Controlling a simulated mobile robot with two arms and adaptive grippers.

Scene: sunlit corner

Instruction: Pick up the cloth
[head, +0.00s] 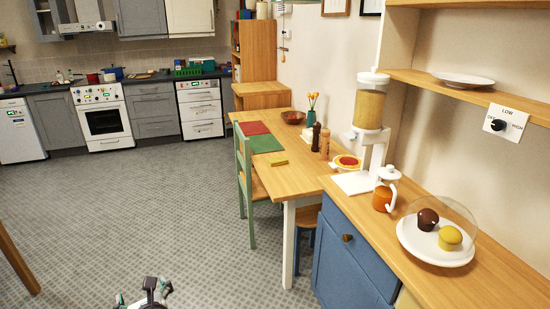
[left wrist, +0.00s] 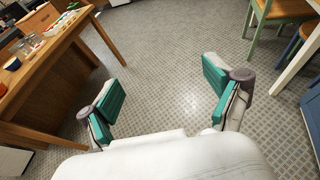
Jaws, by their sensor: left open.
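No thing is plainly a cloth. A small flat yellow piece (head: 278,162) lies near the left edge of the wooden table (head: 292,181) in the head view; it could be a folded cloth, but I cannot tell. A red mat (head: 254,128) and a green mat (head: 267,144) lie flat beyond it. My left gripper (head: 144,297) shows at the bottom of the head view, over the floor and well apart from the table. In the left wrist view, the left gripper (left wrist: 162,92) is open, with only floor between its fingers. My right gripper is not seen.
A green chair (head: 245,180) stands at the table's left side. A blender-like dispenser (head: 369,115), an orange jar (head: 382,198) and a domed plate of muffins (head: 437,258) stand along the right. Another wooden table (left wrist: 50,65) is at left in the wrist view. The floor between is clear.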

